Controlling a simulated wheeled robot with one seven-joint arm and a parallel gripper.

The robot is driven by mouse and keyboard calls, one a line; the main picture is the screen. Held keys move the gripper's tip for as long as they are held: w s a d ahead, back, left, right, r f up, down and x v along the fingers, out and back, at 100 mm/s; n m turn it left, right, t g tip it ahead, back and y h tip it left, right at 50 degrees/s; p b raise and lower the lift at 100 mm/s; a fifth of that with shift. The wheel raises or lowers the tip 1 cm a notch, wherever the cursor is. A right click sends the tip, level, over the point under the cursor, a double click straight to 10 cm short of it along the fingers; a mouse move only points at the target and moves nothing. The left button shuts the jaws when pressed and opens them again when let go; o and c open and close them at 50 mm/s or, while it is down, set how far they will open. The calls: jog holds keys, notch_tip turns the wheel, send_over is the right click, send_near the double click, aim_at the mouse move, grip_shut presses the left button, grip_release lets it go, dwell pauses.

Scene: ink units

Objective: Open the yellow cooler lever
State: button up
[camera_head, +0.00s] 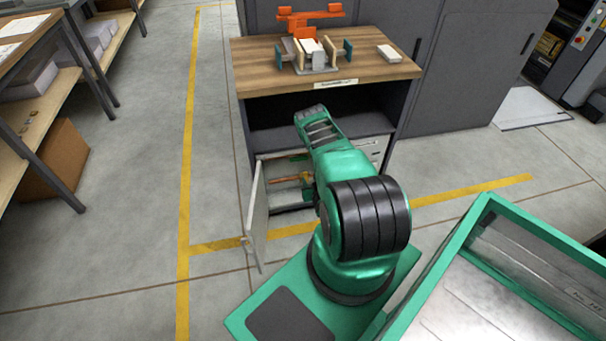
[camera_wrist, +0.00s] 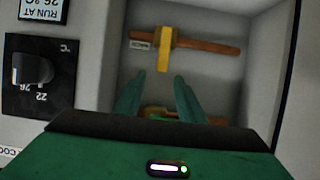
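The yellow lever (camera_wrist: 164,58) sits on a copper-coloured pipe (camera_wrist: 210,46) inside a light-walled compartment. In the wrist view it points down the picture, across the pipe. A second fitting (camera_wrist: 160,112) with green and yellow parts shows between the fingers, partly hidden.
A dial (camera_wrist: 33,69) and an upside-down "RUN AT" label (camera_wrist: 42,9) are left of the compartment. The cabinet door (camera_head: 258,215) stands open at left. The wooden top (camera_head: 265,70) carries an orange device (camera_head: 308,18). The floor left of the cabinet is clear.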

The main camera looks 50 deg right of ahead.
aim_at(306, 174)
jog(key=x, duration=0.8)
jog(key=shift+w, duration=0.35)
grip_shut()
